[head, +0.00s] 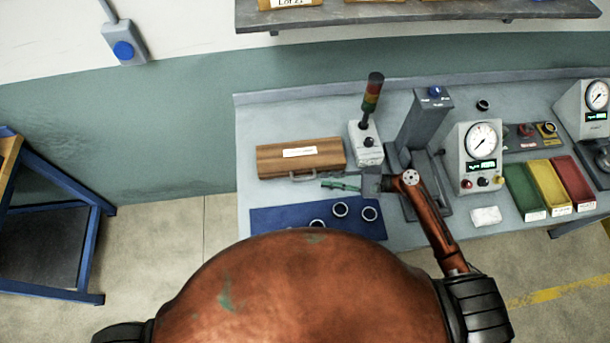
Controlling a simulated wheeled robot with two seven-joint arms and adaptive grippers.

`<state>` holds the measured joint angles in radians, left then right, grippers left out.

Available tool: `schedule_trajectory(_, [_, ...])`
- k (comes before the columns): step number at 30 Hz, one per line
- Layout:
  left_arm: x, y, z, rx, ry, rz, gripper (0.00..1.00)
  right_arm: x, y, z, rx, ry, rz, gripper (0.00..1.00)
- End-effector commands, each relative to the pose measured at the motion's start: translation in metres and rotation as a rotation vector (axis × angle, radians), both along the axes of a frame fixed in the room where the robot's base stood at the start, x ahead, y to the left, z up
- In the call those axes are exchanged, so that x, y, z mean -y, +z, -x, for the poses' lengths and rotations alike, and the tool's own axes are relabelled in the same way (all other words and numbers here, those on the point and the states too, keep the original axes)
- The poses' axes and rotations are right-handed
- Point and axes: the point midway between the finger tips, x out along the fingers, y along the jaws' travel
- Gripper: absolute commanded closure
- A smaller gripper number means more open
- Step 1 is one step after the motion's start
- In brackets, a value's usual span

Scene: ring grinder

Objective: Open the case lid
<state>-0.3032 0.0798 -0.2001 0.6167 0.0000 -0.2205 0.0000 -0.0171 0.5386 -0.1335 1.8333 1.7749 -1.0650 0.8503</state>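The case (274,161) is a brown wooden box with a white label on top and a handle on its front side. It lies on the left part of the workbench, and its lid looks shut. My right gripper (330,183) reaches in from the right, with slim greenish fingers pointing left. They are just in front of the case, near the right end of its handle. I cannot tell whether they touch it or how far apart the fingers are. My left gripper is not in view.
A blue mat (272,220) with several dark rings lies in front of the case. A signal-light box (366,148) stands just right of the case. Behind my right forearm is a grey press-like machine (424,125). Gauge boxes and coloured bins (549,187) fill the right side.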

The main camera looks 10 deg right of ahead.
Motion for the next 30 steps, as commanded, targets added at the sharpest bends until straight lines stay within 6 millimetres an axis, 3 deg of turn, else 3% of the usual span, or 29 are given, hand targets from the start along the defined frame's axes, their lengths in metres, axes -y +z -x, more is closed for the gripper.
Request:
schedule_trajectory(5, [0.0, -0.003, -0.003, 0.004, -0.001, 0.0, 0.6, -0.011, -0.006, -0.004, 0.0, 0.007, -0.001, 0.84])
schedule_trajectory(18, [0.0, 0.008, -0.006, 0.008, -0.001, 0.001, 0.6, -0.069, -0.018, -0.022, 0.0, 0.008, 0.0, 0.84])
schedule_trajectory(30, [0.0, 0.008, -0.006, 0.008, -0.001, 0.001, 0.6, -0.075, -0.021, -0.024, 0.001, 0.004, 0.001, 0.84])
